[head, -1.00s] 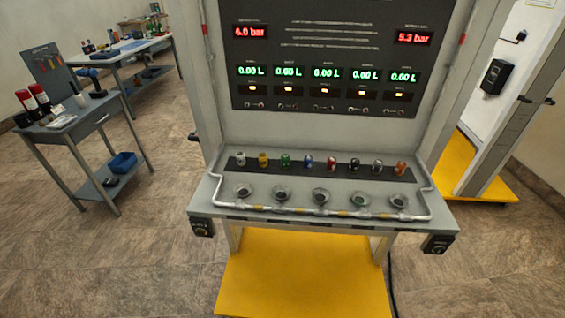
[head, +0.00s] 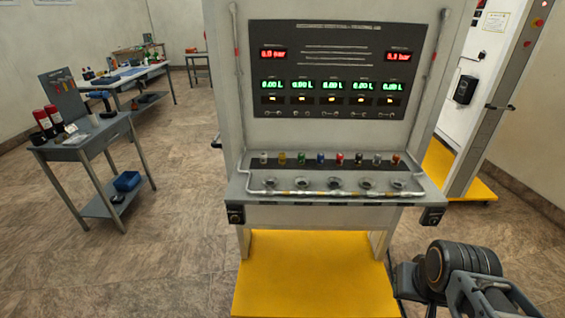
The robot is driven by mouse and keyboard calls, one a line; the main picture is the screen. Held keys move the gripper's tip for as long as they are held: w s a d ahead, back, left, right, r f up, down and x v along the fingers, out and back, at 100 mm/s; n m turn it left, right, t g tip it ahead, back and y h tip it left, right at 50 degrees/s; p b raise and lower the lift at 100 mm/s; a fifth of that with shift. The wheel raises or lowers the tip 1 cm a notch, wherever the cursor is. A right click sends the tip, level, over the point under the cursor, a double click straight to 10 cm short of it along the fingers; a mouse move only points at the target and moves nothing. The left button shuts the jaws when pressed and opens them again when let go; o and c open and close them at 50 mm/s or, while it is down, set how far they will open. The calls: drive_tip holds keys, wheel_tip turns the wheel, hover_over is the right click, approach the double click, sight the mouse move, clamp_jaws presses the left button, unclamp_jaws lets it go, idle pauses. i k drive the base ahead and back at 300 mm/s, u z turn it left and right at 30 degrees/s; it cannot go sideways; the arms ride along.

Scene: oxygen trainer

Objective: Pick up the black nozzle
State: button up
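The black nozzle (head: 358,159) stands in the row of small coloured nozzles on the dark strip of the trainer's ledge. It is between the red nozzle (head: 339,159) and a silver-grey nozzle (head: 377,160). Part of my arm shows at the lower right, in front of the trainer and well apart from the nozzles. I cannot make out my gripper's fingertips in this view.
Several round sockets (head: 332,183) line the ledge in front of the nozzles, with a pipe (head: 290,193) along its front edge. A yellow base plate (head: 315,280) lies below. A side table (head: 75,151) stands at left. Open floor lies left of the trainer.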

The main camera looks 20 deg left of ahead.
sight(358, 157)
drive_tip(key=u, duration=0.45)
drive_tip(key=i, duration=1)
